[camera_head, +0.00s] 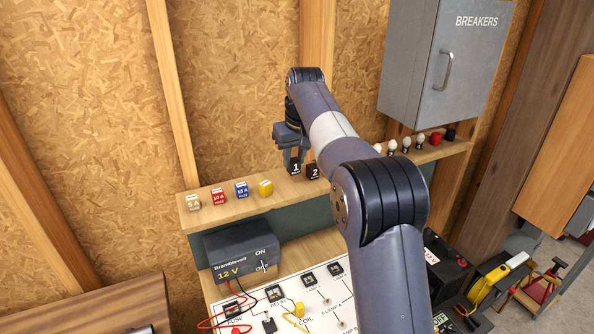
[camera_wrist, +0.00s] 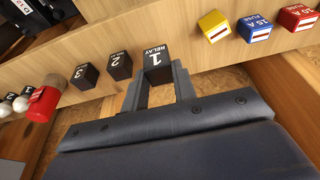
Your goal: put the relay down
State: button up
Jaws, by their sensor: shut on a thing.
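The relay marked 1 (camera_wrist: 157,57) is a small black block with white lettering, between my gripper's fingers (camera_wrist: 158,88) in the wrist view. My gripper is shut on it. In the head view, relay 1 (camera_head: 295,167) is at the wooden shelf (camera_head: 228,214), under my gripper (camera_head: 292,158). It looks upright at shelf level; I cannot tell whether its base touches the shelf. The relay marked 2 (camera_head: 313,171) stands just to its right in the head view. Relays 2 (camera_wrist: 119,66) and 3 (camera_wrist: 85,76) stand to its left in the wrist view.
Red, blue and yellow fuses (camera_head: 241,191) stand on the shelf's left part. Several bulbs (camera_head: 392,146) and red and black caps (camera_head: 436,138) stand at its right. Below are a 12 V supply (camera_head: 236,257) and a white test board (camera_head: 325,290). A grey breaker box (camera_head: 440,60) hangs above.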

aim_at(294, 173)
jog(key=shift+f, duration=2.15)
jog(key=shift+f, duration=0.15)
jog(key=o, duration=1)
jog(key=v, duration=1.2)
